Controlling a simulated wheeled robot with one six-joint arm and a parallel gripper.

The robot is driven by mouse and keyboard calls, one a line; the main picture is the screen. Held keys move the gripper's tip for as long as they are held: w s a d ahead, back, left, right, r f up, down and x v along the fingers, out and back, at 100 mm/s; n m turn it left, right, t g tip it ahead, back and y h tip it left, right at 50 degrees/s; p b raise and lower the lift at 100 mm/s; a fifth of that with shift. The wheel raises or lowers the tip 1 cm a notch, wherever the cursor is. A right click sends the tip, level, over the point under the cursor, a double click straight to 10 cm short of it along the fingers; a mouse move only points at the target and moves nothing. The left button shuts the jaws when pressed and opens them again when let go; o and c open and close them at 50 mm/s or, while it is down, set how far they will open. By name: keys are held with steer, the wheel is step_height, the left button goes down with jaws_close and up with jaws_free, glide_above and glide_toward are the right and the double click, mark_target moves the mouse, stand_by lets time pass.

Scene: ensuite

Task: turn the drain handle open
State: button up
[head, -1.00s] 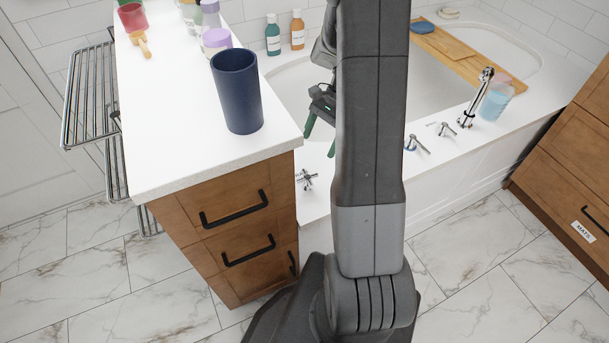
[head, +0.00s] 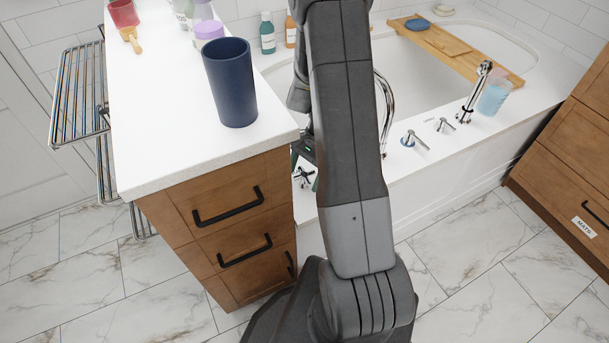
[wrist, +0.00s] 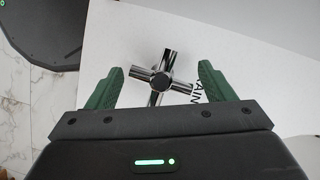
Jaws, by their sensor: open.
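The drain handle (wrist: 160,79) is a chrome cross-shaped knob on the white tub deck. In the wrist view it lies between the two green fingertips of my gripper (wrist: 158,88), with a gap on each side. Dark lettering reading "AIN" shows on the deck beside it, partly hidden by my right finger. In the head view the handle (head: 303,176) is at the deck's near left end, beside the wooden cabinet. My gripper (head: 305,160) is over it there, mostly hidden behind my arm. My gripper is open and empty.
A wooden cabinet (head: 228,215) with a white top stands close on the left, with a dark blue cup (head: 230,84) near its edge. On the tub deck to the right are a lever handle with a blue base (head: 412,140), another lever (head: 445,125) and a chrome hand shower (head: 477,92).

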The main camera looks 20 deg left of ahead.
steer(key=shift+f, duration=0.15)
steer(key=shift+c, duration=0.5)
steer(key=c, duration=1.1)
steer(key=shift+w+a, duration=0.1)
steer(key=shift+c, duration=0.8)
steer(key=o, duration=1.4)
steer(key=shift+s, duration=0.2)
steer(key=shift+c, duration=0.2)
